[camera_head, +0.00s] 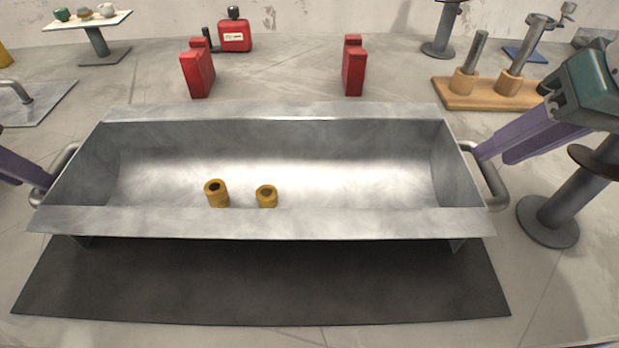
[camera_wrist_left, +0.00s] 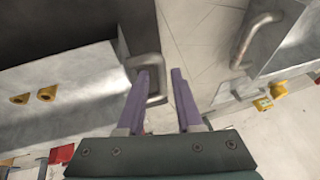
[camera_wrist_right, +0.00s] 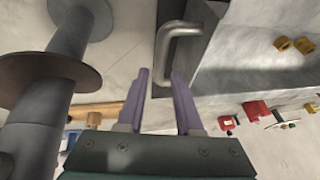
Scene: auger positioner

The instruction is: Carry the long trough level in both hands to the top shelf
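The long grey metal trough (camera_head: 270,222) stands level on short legs over a dark mat (camera_head: 260,290). Two yellow hollow cylinders, one at left (camera_head: 216,193) and one at right (camera_head: 266,196), stand inside near its front wall. My left gripper (camera_wrist_left: 160,75) is open, with the bar of the trough's left handle (camera_wrist_left: 158,92) between its purple fingers. My right gripper (camera_wrist_right: 160,75) is open, its fingertips either side of the lower end of the right handle (camera_wrist_right: 164,50); this handle also shows in the head view (camera_head: 493,183). I cannot identify the top shelf.
Two pairs of red blocks (camera_head: 197,72) (camera_head: 353,68) stand behind the trough, near a red can (camera_head: 234,35). A grey post (camera_head: 575,190) with a brown disc stands close to my right arm. A wooden base (camera_head: 470,95) with posts is back right; a small stand (camera_head: 97,42) is back left.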

